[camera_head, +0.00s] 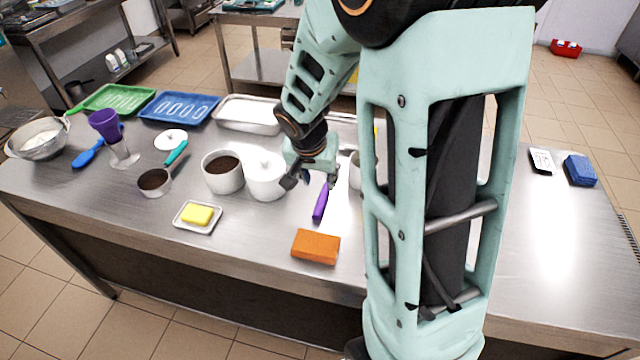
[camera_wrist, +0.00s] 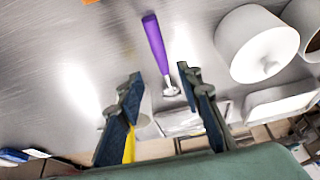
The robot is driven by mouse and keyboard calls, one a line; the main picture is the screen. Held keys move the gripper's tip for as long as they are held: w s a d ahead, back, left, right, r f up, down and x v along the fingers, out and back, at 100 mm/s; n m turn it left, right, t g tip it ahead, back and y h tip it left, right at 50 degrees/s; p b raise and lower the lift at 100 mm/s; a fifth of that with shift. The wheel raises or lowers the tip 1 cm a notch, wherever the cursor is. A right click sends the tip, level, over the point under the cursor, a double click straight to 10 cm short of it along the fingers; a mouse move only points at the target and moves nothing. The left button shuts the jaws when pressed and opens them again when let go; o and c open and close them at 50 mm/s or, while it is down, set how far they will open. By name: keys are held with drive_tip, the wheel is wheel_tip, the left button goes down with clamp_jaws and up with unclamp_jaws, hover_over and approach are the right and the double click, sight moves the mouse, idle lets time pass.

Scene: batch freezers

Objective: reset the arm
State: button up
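My gripper (camera_head: 310,180) hangs above the steel table, just right of a white lidded pot (camera_head: 265,177). In the wrist view my gripper (camera_wrist: 160,100) is open, with its two dark fingers well apart and nothing held between them. A tool with a purple handle (camera_head: 320,203) lies on the table below the gripper. In the wrist view the purple handle (camera_wrist: 155,45) shows beyond and between the fingertips, apart from them. My arm hides part of the table's middle in the head view.
An orange block (camera_head: 316,246) and a yellow block (camera_head: 197,214) on a small tray lie near the front edge. A dark-filled white pot (camera_head: 223,173), green tray (camera_head: 118,98) and blue tray (camera_head: 180,107) stand left. The table's right side is mostly clear, with a blue block (camera_head: 579,170).

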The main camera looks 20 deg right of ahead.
drive_tip(key=shift+s+a+r, duration=0.15)
drive_tip(key=shift+s+r, duration=0.15)
drive_tip(key=shift+r, duration=0.35)
drive_tip(key=shift+w, duration=0.1)
